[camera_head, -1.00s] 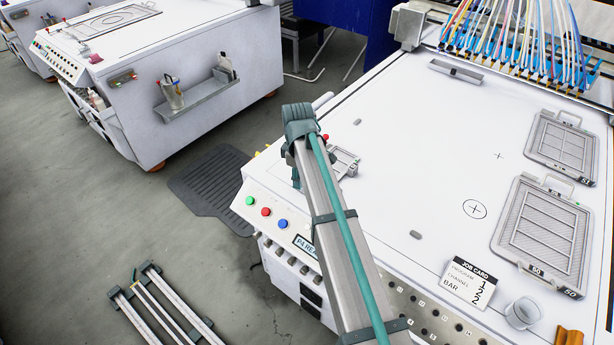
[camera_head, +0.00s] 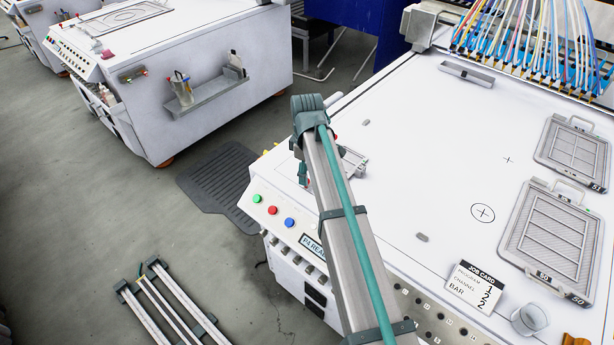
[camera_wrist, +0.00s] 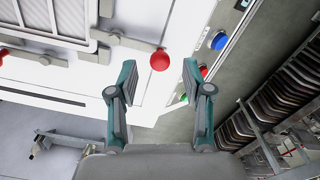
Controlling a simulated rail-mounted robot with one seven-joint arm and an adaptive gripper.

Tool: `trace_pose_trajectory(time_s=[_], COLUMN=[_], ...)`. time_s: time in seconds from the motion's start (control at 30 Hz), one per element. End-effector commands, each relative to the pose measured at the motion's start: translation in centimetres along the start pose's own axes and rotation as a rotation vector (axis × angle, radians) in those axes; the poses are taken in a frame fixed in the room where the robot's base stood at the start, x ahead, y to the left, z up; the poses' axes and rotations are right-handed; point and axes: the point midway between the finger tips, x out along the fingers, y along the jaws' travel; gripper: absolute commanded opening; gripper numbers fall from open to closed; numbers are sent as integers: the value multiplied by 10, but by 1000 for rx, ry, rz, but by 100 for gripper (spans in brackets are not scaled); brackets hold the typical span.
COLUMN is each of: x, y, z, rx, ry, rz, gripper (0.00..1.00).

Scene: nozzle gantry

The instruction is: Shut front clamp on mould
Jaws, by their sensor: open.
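My gripper (camera_wrist: 158,68) is open, its two teal fingers pointing at the table top. A red ball knob (camera_wrist: 160,61) on a grey clamp shows between the fingertips, near the button panel. I cannot tell whether the fingers touch it. The clamp's grey bar (camera_wrist: 124,43) reaches left towards the grey ribbed mould (camera_wrist: 55,18). Another clamp (camera_wrist: 38,56) lies at the mould's lower edge, with a red knob (camera_wrist: 3,53) at the picture's left edge. In the head view the mould (camera_head: 354,164) is mostly hidden behind my arm, and a red knob (camera_head: 308,182) shows beside my gripper.
Blue (camera_wrist: 219,41), red and green buttons sit on the panel close right of my fingers. Two moulds (camera_head: 575,150) (camera_head: 548,238), a job card (camera_head: 475,286) and a glass (camera_head: 528,320) are at the table's right. A rack (camera_wrist: 265,120) stands below right.

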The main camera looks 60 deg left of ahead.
Motion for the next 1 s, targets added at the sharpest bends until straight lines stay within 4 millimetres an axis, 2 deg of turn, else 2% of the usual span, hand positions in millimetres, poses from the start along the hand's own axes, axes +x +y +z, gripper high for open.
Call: trace_pose_trajectory(time_s=[0.3,0.5,0.7,1.0], x=[-62,-88,-97,-97], y=[1,1,0,0], z=[-1,0,0,0], rx=[0,0,0,0], ry=[1,0,0,-1], rz=[2,1,0,0], gripper=[50,50,50,50])
